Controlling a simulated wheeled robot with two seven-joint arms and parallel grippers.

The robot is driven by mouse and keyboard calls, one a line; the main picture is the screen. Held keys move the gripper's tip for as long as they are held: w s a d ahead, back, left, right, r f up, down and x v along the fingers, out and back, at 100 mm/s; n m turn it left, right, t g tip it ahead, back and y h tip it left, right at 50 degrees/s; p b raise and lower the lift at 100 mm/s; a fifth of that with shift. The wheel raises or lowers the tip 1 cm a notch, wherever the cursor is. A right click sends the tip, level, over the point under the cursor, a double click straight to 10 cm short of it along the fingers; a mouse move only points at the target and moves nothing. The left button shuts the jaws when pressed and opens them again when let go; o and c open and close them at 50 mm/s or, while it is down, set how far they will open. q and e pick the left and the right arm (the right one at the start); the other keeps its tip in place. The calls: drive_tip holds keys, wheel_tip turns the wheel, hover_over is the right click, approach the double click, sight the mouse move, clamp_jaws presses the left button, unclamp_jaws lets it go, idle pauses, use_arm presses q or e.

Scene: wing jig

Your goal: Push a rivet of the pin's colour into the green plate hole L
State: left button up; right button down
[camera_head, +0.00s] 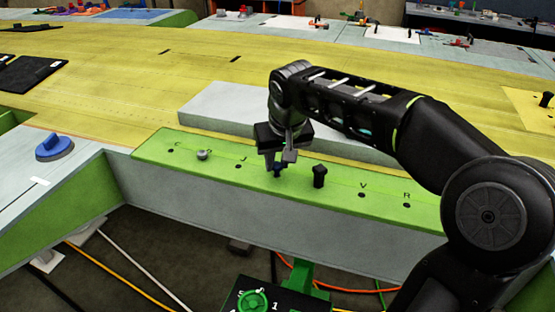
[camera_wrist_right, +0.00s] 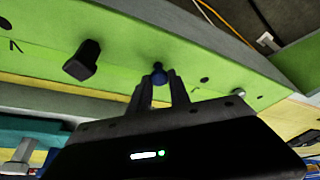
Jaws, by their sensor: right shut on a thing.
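The green plate (camera_head: 215,170) runs across the middle of the head view, with small dark holes and letters along it. I can read C, J and V; I cannot make out an L. My right gripper (camera_head: 278,163) is over the plate between J and the black pin (camera_head: 319,176). It is shut on a small dark blue rivet (camera_head: 277,173), bluer in the right wrist view (camera_wrist_right: 158,76). The rivet's tip is at the plate surface; whether it is in a hole is hidden. The black pin stands upright in the plate, also in the wrist view (camera_wrist_right: 83,60). My left gripper is out of view.
A silver rivet (camera_head: 202,155) sits in the plate near C. A pale raised block (camera_head: 225,108) lies behind the plate. A blue knob (camera_head: 54,147) is at the left. The wide yellow wing surface (camera_head: 130,95) behind is mostly clear.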

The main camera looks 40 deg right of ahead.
drive_tip(key=shift+f+b, duration=0.5)
drive_tip(key=shift+f, duration=0.2)
drive_tip(key=c, duration=1.1)
unclamp_jaws()
drive_tip(key=shift+r, duration=0.15)
drive_tip(key=v, duration=0.7)
drive_tip(key=shift+s+a+r, duration=0.1)
drive_tip(key=shift+s+r, duration=0.05)
drive_tip(key=shift+r, duration=0.1)
